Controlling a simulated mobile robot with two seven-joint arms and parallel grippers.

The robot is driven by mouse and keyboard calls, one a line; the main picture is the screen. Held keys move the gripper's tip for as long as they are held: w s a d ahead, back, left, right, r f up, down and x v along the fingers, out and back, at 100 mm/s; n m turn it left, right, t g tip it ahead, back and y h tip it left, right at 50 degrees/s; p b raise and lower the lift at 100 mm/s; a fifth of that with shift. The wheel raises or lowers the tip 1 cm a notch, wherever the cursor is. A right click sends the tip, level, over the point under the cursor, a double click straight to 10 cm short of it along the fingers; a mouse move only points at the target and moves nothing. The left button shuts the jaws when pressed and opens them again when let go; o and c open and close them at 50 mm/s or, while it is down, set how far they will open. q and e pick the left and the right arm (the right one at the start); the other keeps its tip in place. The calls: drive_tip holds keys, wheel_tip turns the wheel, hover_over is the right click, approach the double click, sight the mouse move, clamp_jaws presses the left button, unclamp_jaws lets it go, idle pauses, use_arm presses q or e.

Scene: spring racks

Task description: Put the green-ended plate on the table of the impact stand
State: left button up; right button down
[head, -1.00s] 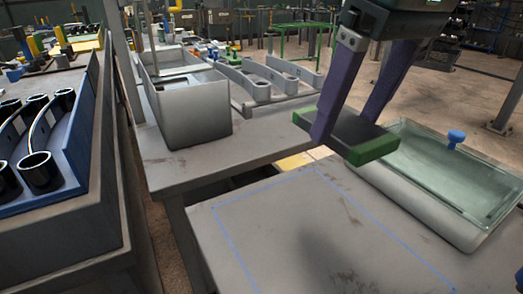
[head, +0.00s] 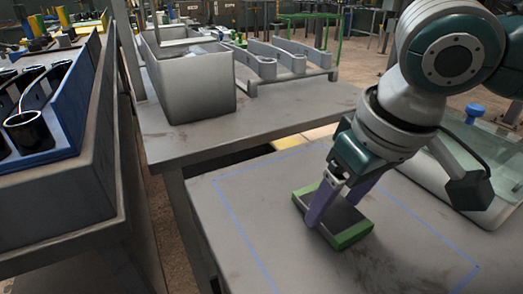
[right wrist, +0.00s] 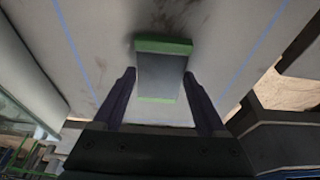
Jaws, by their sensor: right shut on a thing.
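The green-ended plate (head: 346,220) is a dark flat block with a green strip at each end. It lies level at or just above a grey tabletop (head: 262,218), inside a blue outline; I cannot tell whether it touches. My right gripper (head: 335,211) is shut on its sides with two purple fingers. In the right wrist view the plate (right wrist: 161,74) shows between the fingertips (right wrist: 160,80). My left gripper is out of view. I cannot tell which structure is the impact stand; a grey box with posts (head: 190,88) stands on the bench behind.
A glass-topped case with a blue knob (head: 475,112) stands right of the outline, partly behind my right arm. A grey spring rack (head: 270,66) sits on the back bench (head: 195,147). A blue rack with black cups (head: 75,120) is at left. The outlined area around the plate is clear.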

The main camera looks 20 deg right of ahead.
drive_tip(key=shift+f, duration=0.3)
unclamp_jaws()
drive_tip(key=shift+f, duration=0.2)
